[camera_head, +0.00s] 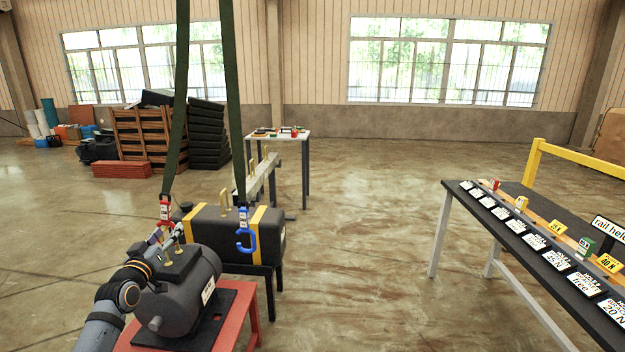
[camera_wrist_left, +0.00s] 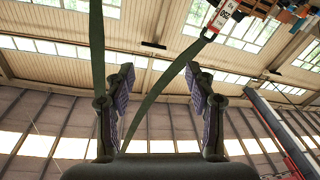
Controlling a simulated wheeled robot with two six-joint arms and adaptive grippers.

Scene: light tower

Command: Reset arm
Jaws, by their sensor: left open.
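My left arm comes in from the lower left in the head view. Its gripper (camera_head: 166,237) is beside the left green strap's red-and-white end piece (camera_head: 165,210), above a dark motor-like cylinder. In the left wrist view the fingers (camera_wrist_left: 162,88) are spread, with no object gripped between them. One green strap (camera_wrist_left: 97,45) rises by the left finger and another (camera_wrist_left: 165,80) slants across the gap behind the fingers. Whether a finger touches a strap I cannot tell. A red-and-white tag (camera_wrist_left: 222,14) shows at the upper right. My right gripper is not in view.
The dark cylinder (camera_head: 185,285) rests on a red stand (camera_head: 240,315). A blue hook (camera_head: 246,238) hangs on the right strap before a yellow-banded dark block (camera_head: 222,222). A table with labelled plates (camera_head: 560,262) stands right. The middle floor is clear.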

